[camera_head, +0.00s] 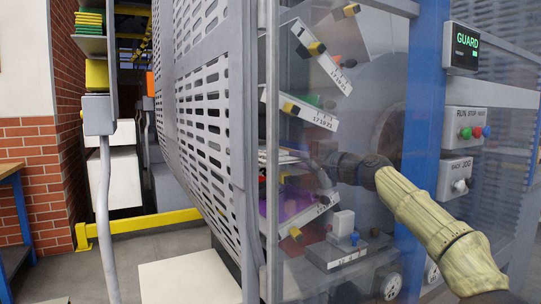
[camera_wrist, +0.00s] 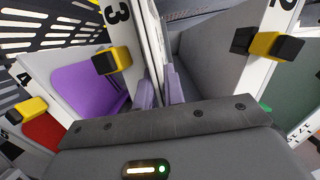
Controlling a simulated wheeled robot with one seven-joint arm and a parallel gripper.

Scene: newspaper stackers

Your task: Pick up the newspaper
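I cannot make out a newspaper for certain in either view. In the wrist view my gripper (camera_wrist: 161,88) points in among the numbered stacker compartments. Its two pale purple fingers are close together, with a narrow strip between them. A thin pale upright edge (camera_wrist: 151,40) runs down to the fingers. I cannot tell whether they grip it or it lies behind them. The compartment with a purple back (camera_wrist: 88,88) is to the left, and a dark grey one (camera_wrist: 205,65) is to the right. In the head view my gripper (camera_head: 326,172) is inside the stacker, its fingertips hard to see.
A slotted grey guard (camera_head: 205,110) stands left of the arm, and a clear panel (camera_head: 385,60) with a blue post (camera_head: 425,100) stands around it. Yellow-and-black clips (camera_wrist: 112,60) stick out from the compartment edges. A control box (camera_head: 472,128) is at the right.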

